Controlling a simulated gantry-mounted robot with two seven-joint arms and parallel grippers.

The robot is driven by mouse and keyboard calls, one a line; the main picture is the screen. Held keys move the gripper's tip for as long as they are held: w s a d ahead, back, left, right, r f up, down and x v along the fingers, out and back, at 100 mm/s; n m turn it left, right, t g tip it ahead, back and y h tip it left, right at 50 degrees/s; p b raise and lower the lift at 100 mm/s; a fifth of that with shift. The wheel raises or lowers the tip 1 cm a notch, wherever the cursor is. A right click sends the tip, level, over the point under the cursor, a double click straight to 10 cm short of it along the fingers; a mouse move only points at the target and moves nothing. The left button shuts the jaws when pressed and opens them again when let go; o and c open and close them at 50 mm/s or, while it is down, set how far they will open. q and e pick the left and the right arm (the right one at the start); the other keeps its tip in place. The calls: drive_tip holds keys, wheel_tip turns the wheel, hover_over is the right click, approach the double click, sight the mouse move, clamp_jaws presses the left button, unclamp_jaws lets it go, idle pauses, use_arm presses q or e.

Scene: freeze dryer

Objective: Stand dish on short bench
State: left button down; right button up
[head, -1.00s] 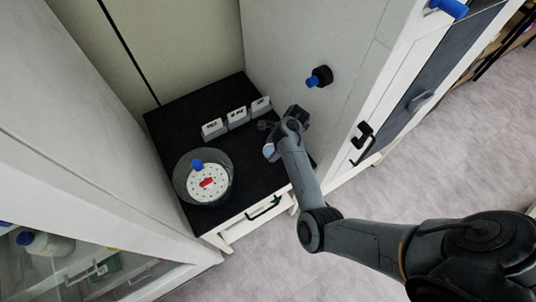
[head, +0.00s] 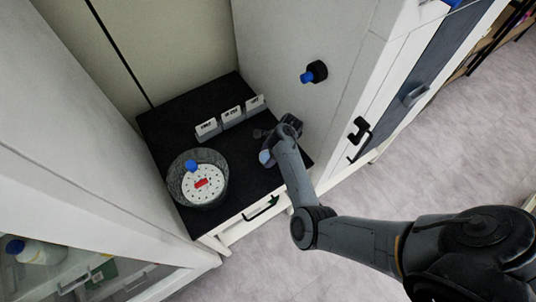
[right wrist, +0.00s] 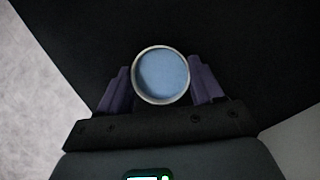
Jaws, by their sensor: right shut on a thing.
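A small round dish (right wrist: 162,76) with a pale rim and light blue inside sits between the two purple fingers of my right gripper (right wrist: 160,88). The gripper is shut on it. In the head view the dish (head: 265,157) shows as a small pale blue shape beside my right gripper (head: 272,142), over the right part of the short bench with the black top (head: 235,178). I cannot tell whether the dish touches the bench top. My left gripper is not in view.
A round glass vessel (head: 177,184) with a perforated white plate stands at the bench's front left. Several white label cards (head: 231,115) stand toward the back. A tall white cabinet (head: 345,75) walls the right side. The bench middle is clear.

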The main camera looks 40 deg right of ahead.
drive_tip(key=o, duration=1.1)
drive_tip(key=shift+o, duration=0.2)
drive_tip(key=shift+s+d+r+p, duration=0.1)
drive_tip(key=shift+d+r+p, duration=0.15)
drive_tip(key=shift+r, duration=0.35)
drive_tip(key=s+d+r+n+h+p, duration=0.25)
drive_tip(key=s+d+r+n, duration=0.35)
drive_tip(key=r, duration=0.4)
drive_tip(key=s+a+r+n, duration=0.3)
drive_tip(key=s+a+n, duration=0.5)
drive_tip(key=s+n, duration=0.1)
drive_tip(key=s+a+r+n+t+h, duration=0.1)
drive_tip(key=s+a+r+n, duration=0.2)
drive_tip(key=s+a+n, duration=0.6)
drive_tip(key=shift+s+a+r+n, duration=0.3)
drive_tip(key=shift+s+r+n, duration=0.05)
drive_tip(key=shift+n, duration=0.65)
